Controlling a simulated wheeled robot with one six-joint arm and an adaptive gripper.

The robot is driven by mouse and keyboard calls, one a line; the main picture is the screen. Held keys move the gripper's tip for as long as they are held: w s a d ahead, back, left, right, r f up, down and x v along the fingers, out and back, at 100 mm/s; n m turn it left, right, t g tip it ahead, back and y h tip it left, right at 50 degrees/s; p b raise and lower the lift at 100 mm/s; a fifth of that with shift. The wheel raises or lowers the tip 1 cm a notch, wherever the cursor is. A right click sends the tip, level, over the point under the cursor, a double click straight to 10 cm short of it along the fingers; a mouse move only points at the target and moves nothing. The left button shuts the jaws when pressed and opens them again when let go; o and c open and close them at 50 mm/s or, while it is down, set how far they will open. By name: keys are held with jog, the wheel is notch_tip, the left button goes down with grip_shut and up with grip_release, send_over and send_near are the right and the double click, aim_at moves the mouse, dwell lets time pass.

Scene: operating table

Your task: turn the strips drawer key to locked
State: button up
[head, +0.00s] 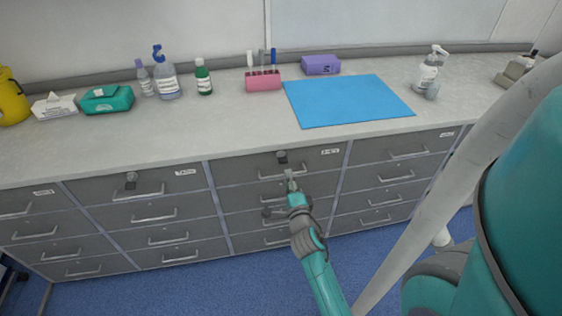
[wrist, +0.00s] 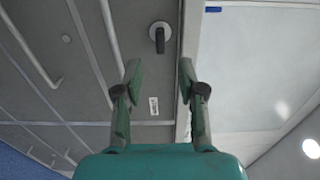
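A key (head: 282,157) sits in the top drawer front (head: 240,173) of the middle column, above its handle. The drawer's label (head: 330,151) is too small to read, so I cannot tell whether it says strips. In the wrist view, this key (wrist: 159,40) has a dark grip on a round grey plate; the grip points toward the bottom of that picture. My gripper (head: 291,174) is in front of this drawer, just below the key. In the wrist view, its green fingers (wrist: 160,72) are apart with nothing between them. The key lies beyond the fingertips, untouched.
A second key (head: 131,180) is in the top drawer of the column to the left. Drawer handles (head: 287,170) stick out near my gripper. The worktop (head: 235,118) overhangs above, with a blue mat (head: 348,101) and a pink tube rack (head: 264,81).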

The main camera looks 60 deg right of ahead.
aim_at(284, 163)
jog(key=x, duration=0.9)
jog(key=shift+w+d, duration=0.1)
jog(key=shift+w, duration=0.05)
grip_shut()
